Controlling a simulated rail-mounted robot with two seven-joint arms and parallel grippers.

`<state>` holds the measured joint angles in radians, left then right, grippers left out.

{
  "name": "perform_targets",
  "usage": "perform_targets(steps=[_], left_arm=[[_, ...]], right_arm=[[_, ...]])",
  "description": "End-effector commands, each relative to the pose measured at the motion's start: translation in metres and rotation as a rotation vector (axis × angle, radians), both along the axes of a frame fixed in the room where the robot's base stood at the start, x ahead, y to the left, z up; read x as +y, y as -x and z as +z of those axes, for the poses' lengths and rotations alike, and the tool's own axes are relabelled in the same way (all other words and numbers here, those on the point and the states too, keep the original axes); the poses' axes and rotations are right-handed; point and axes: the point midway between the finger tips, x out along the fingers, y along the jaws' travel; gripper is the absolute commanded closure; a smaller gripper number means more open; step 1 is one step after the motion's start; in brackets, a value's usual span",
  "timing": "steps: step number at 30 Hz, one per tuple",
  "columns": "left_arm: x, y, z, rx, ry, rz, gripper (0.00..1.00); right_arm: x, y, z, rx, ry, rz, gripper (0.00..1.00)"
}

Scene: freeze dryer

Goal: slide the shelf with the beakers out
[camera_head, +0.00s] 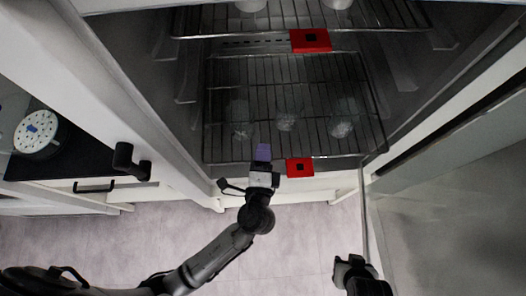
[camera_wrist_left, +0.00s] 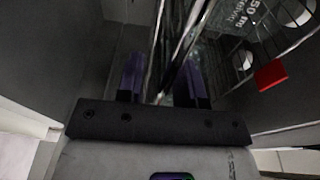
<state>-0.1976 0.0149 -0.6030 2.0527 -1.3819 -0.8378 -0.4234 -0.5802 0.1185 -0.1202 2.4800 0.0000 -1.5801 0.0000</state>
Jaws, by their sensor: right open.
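A wire shelf (camera_head: 217,155) in the dark cabinet holds three clear beakers, at left (camera_head: 239,118), middle (camera_head: 287,115) and right (camera_head: 343,120). A red tag (camera_head: 300,167) sits on its front edge. My left gripper (camera_head: 263,153) is at the shelf's front edge, left of the tag. In the left wrist view its purple fingers (camera_wrist_left: 163,82) stand apart with shiny shelf wires between them. I cannot tell whether they touch the wires. A beaker with printed marks (camera_wrist_left: 241,18) and the red tag (camera_wrist_left: 270,75) show there too. My right gripper (camera_head: 352,268) is open and empty, low outside the cabinet.
An upper wire shelf (camera_head: 225,36) with its own red tag (camera_head: 310,40) carries white-bottomed vessels. The cabinet's side walls flank the shelves. A counter with a round white device (camera_head: 36,134) is at left. The tiled floor in front is clear.

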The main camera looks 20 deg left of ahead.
Motion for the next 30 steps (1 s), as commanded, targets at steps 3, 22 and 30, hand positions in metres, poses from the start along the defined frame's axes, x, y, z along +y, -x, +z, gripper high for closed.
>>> perform_targets(steps=[3,22,30], left_arm=[[0.000,0.000,0.000,-0.001,0.000,0.001,0.62],[-0.016,0.070,-0.001,0.004,0.001,-0.001,0.62],[-0.026,0.113,0.000,0.002,0.000,0.000,0.62]], right_arm=[[-0.001,0.000,0.000,0.000,0.002,0.001,0.57],[-0.001,0.000,-0.001,-0.001,0.004,0.003,0.57],[0.000,0.000,-0.002,0.000,0.001,0.001,0.57]])
